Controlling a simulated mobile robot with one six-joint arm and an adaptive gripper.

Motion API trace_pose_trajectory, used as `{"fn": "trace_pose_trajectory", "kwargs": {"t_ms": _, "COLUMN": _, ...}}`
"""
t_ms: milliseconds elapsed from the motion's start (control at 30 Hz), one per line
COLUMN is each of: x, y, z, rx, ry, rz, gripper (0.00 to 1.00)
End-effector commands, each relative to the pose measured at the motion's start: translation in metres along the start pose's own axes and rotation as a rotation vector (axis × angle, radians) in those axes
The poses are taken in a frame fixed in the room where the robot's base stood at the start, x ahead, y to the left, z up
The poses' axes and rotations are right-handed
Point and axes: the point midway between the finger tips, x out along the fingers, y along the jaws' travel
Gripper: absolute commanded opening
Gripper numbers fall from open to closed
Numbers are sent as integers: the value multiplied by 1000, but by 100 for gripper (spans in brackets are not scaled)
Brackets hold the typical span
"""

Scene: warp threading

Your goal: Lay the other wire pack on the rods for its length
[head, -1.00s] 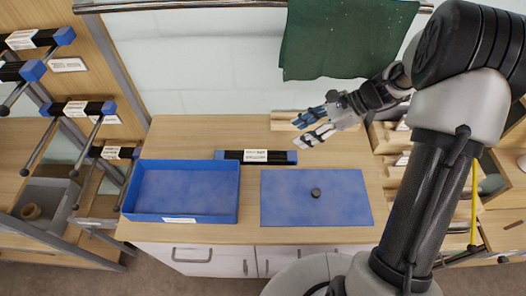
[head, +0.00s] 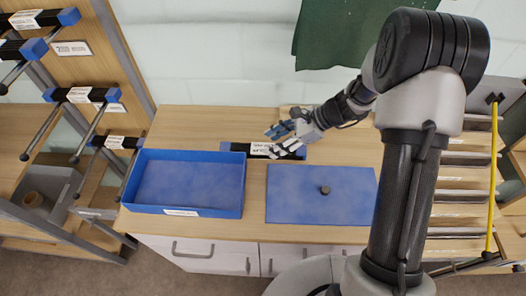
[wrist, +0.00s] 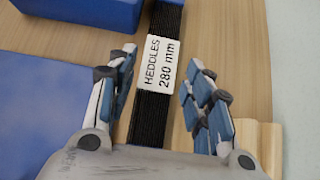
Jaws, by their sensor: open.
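A wire pack (head: 258,149), a black bundle with blue ends and a white label, lies on the bench behind the blue tray and the blue mat. In the wrist view its label on the black strands (wrist: 152,118) reads "HEDDLES 280 mm". My gripper (head: 271,143) is open over the pack and hides part of its right half. In the wrist view the fingers (wrist: 158,68) stand apart, one on each side of the pack, with nothing held. Whether they touch it I cannot tell. Rods (head: 92,134) stick out at the far left, with labelled packs (head: 88,95) at their upper ends.
The blue tray (head: 188,211) at the bench's left looks empty. The blue mat (head: 295,212) carries a small dark round piece (head: 325,190). A green cloth (head: 350,30) hangs at the back. A wooden block stands right of the pack. Labelled slots line the right side.

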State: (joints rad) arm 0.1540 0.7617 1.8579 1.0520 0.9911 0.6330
Motion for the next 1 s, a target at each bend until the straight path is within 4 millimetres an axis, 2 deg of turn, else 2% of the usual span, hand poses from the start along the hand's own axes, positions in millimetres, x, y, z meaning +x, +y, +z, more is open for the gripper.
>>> {"fn": "trace_pose_trajectory", "kwargs": {"t_ms": 33, "x": 12, "y": 1, "z": -1, "rx": -1, "ry": 0, "rz": 5, "gripper": 47}}
{"fn": "trace_pose_trajectory", "kwargs": {"t_ms": 100, "x": 24, "y": 1, "z": -2, "rx": -1, "ry": 0, "rz": 4, "gripper": 47}}
{"fn": "trace_pose_trajectory", "kwargs": {"t_ms": 200, "x": 35, "y": 1, "z": -2, "rx": -1, "ry": 0, "rz": 4, "gripper": 47}}
{"fn": "trace_pose_trajectory", "kwargs": {"t_ms": 433, "x": 36, "y": 0, "z": 0, "rx": 0, "ry": 0, "rz": 1, "gripper": 47}}
{"fn": "trace_pose_trajectory", "kwargs": {"t_ms": 1000, "x": 36, "y": 0, "z": 0, "rx": -1, "ry": 0, "rz": 1, "gripper": 9}}
